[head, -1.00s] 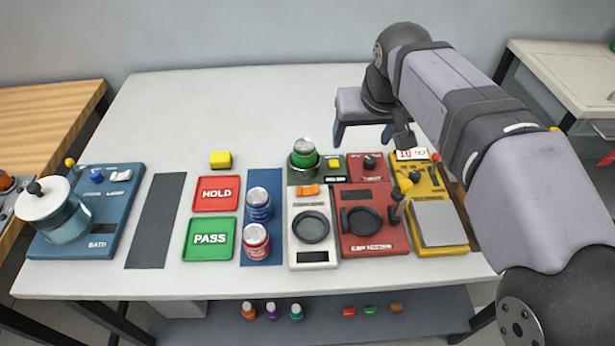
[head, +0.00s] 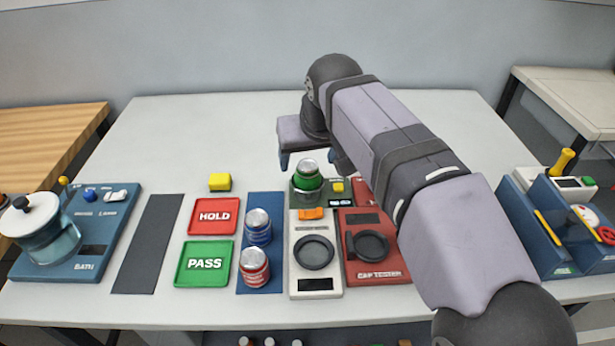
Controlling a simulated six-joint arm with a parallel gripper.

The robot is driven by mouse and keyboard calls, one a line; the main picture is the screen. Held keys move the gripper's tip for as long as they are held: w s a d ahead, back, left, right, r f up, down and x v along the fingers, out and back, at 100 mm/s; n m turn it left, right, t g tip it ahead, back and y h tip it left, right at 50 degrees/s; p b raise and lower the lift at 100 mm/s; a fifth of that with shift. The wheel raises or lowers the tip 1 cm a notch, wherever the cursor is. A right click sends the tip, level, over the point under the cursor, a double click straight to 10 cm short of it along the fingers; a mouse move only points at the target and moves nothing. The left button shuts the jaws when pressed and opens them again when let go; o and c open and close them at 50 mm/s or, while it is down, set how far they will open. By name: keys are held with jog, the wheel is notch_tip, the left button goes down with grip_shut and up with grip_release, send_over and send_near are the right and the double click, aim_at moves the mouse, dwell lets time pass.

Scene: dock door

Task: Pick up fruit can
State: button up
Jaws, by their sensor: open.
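Three cans show in the head view, and I cannot read which one is the fruit can. A green can (head: 308,176) with a silver lid stands upright in a dark round holder. A blue can (head: 258,226) and a red can (head: 255,266) stand upright on a blue strip (head: 265,203).
A green PASS tray (head: 205,264), red HOLD tray (head: 214,215) and yellow block (head: 220,182) lie left of the cans. A white scale-like device (head: 315,272) and red can tester (head: 378,270) stand right. A bath unit (head: 45,235) is far left, blue bins (head: 545,235) far right.

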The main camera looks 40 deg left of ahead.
aim_at(308, 167)
jog(key=shift+d+x, duration=0.15)
jog(key=shift+x, duration=1.15)
jog(key=shift+d+x, duration=0.1)
jog(key=shift+x, duration=1.15)
jog(key=shift+w+f, duration=0.1)
jog(key=shift+w, duration=0.05)
jog(key=c, duration=1.4)
jog(key=shift+o, duration=0.2)
notch_tip(308, 167, up, 10)
jog(key=p, duration=0.3)
